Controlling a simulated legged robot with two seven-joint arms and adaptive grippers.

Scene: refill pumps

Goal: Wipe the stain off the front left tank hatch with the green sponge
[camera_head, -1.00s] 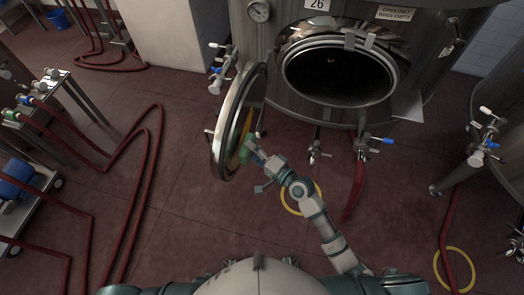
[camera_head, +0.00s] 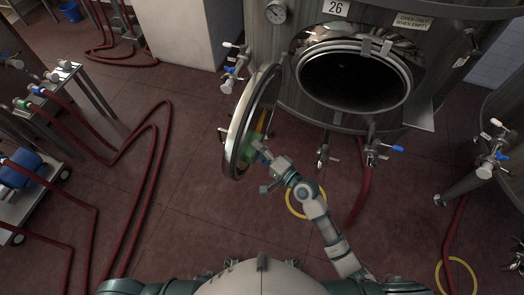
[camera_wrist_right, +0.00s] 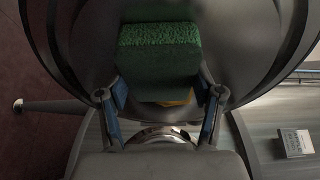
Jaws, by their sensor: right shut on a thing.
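The front left tank hatch (camera_head: 232,137) is a round steel door, swung open to the left of the tank opening. My right gripper (camera_head: 260,150) is at the lower part of its inner face, shut on the green sponge (camera_head: 249,151). In the right wrist view the sponge (camera_wrist_right: 160,50) sits between the two fingers, against or very close to the hatch; contact cannot be told. A yellow-orange stain (camera_head: 262,120) shows as a strip on the inner face above the sponge. A bit of yellow (camera_wrist_right: 178,98) shows below the sponge in the wrist view. My left gripper is out of view.
The steel tank (camera_head: 440,70) with its dark open manhole (camera_head: 355,80) stands to the right of the hatch. Valves (camera_head: 375,150) stick out below it. Red hoses (camera_head: 150,190) lie on the floor. A cart with a blue pump (camera_head: 20,168) stands at left.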

